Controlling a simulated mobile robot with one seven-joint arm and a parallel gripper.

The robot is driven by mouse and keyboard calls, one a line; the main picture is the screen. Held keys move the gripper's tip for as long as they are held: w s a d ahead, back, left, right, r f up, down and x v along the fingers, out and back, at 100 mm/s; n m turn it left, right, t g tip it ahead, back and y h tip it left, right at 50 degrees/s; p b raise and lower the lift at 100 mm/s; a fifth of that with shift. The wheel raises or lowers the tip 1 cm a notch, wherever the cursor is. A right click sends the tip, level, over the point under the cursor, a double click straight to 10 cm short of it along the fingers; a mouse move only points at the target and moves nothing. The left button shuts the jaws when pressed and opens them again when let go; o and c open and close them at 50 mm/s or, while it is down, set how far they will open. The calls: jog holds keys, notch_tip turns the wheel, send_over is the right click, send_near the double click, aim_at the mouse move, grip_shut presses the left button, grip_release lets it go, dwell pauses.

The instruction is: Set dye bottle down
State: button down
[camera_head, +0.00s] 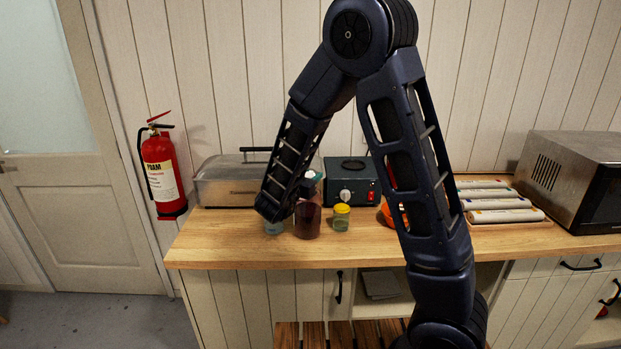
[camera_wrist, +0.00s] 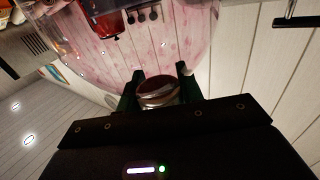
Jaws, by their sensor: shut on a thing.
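The dye bottle (camera_head: 307,222) is dark red and upright over the wooden counter, left of the yellow-lidded jar. Its base shows at counter level; I cannot tell whether it touches. My gripper (camera_head: 309,190) is at the bottle's top, partly hidden by my forearm. In the wrist view my gripper (camera_wrist: 157,82) has its two dark green fingers on either side of a round dark red top (camera_wrist: 158,92), and it is shut on it. A large clear, pink-stained curved surface fills the top of that view, seemingly the bottle's glass.
The yellow-lidded jar (camera_head: 341,217) stands close to the right, and a small glass jar (camera_head: 273,229) close to the left. The wooden counter (camera_head: 225,250) is clear at front left. Wrapped rolls (camera_head: 500,203) lie farther right.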

jog(key=shift+f, duration=0.25)
jog(key=c, duration=0.9)
grip_release()
jog(key=shift+r, duration=0.15)
jog(key=v, duration=1.2)
jog(key=shift+s+d, duration=0.1)
